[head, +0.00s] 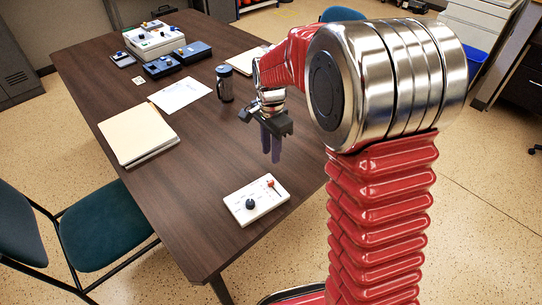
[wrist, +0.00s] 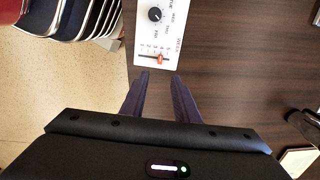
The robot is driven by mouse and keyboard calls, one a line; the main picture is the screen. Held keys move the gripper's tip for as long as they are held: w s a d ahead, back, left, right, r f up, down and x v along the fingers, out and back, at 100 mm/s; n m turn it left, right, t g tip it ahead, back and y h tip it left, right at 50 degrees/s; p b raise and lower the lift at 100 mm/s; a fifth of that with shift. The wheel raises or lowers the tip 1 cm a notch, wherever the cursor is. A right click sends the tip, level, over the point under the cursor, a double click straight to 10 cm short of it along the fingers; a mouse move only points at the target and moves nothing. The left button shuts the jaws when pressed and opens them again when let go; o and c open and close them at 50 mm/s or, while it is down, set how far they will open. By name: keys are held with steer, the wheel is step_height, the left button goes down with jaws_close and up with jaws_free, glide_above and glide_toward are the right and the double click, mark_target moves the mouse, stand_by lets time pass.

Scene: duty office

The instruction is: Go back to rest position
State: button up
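My gripper (head: 271,146) hangs from my red and chrome arm above the brown table, with its fingers pointing down. In the wrist view its two dark fingers (wrist: 159,77) are apart, with a gap between the tips and nothing held. A white control box (head: 256,200) with a dark knob and an orange-red slider lies near the table's front edge. It also shows in the wrist view (wrist: 146,40), just beyond the fingertips, and the gripper does not appear to touch it.
The table (head: 200,140) also bears a stack of folders (head: 137,134), a paper (head: 181,95), a dark mug (head: 224,84), blue boxes (head: 163,66) and a white device (head: 153,40). Teal chairs (head: 100,224) stand at the left. Bare table surrounds the control box.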

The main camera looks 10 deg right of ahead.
stand_by(0.6)
steer(key=s+r+n+t, duration=0.2)
steer(key=s+r+n, duration=0.2)
steer(key=s, duration=0.4)
steer(key=s+d+r+n+t, duration=0.1)
steer(key=s+r+n, duration=0.4)
steer(key=s, duration=0.3)
steer(key=s+d+r+n+t, duration=0.1)
steer(key=s+r+n, duration=0.3)
steer(key=s, duration=0.5)
steer(key=shift+r+t, duration=0.6)
steer(key=shift+t, duration=0.2)
stand_by(2.2)
